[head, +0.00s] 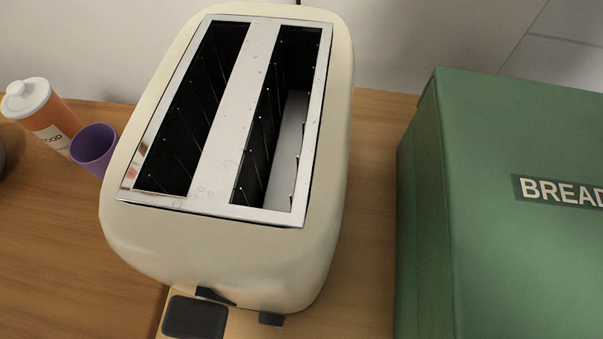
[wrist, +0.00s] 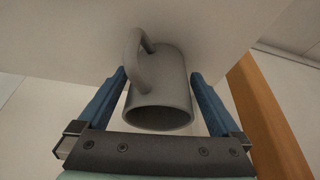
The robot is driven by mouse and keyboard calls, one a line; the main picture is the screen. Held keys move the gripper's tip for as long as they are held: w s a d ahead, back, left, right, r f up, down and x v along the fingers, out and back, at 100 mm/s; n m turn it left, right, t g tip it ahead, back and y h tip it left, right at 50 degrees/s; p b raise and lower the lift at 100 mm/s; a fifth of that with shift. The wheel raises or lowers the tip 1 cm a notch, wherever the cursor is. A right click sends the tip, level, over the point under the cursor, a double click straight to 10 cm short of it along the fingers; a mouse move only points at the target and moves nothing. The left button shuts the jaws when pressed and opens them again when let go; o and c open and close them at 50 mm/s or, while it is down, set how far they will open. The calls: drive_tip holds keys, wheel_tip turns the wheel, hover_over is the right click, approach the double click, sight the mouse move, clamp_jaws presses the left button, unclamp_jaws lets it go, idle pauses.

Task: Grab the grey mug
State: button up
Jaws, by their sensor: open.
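The grey mug (wrist: 160,85) shows in the wrist view, against a pale flat surface. Its open mouth faces my gripper and its handle is at its upper left. My gripper (wrist: 158,76) is open, with one blue finger on each side of the mug. The mug's body lies between the fingers; a small gap shows on the right side, and I cannot tell whether the left finger touches it. Neither the mug nor my gripper shows in the head view.
The head view shows a cream toaster (head: 325,190), a green bread bin (head: 500,240), a purple cup (head: 92,148) and an orange bottle (head: 55,118) on a wooden counter (head: 60,240). The wrist view shows a wooden edge (wrist: 262,115) at the right.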

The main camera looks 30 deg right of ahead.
drive_tip(key=shift+w+d+f, duration=0.1)
drive_tip(key=shift+w+f, duration=0.05)
drive_tip(key=shift+f, duration=0.35)
drive_tip(key=c, duration=1.2)
drive_tip(key=shift+r, duration=0.1)
drive_tip(key=shift+c, duration=0.9)
drive_tip(key=shift+r, duration=0.15)
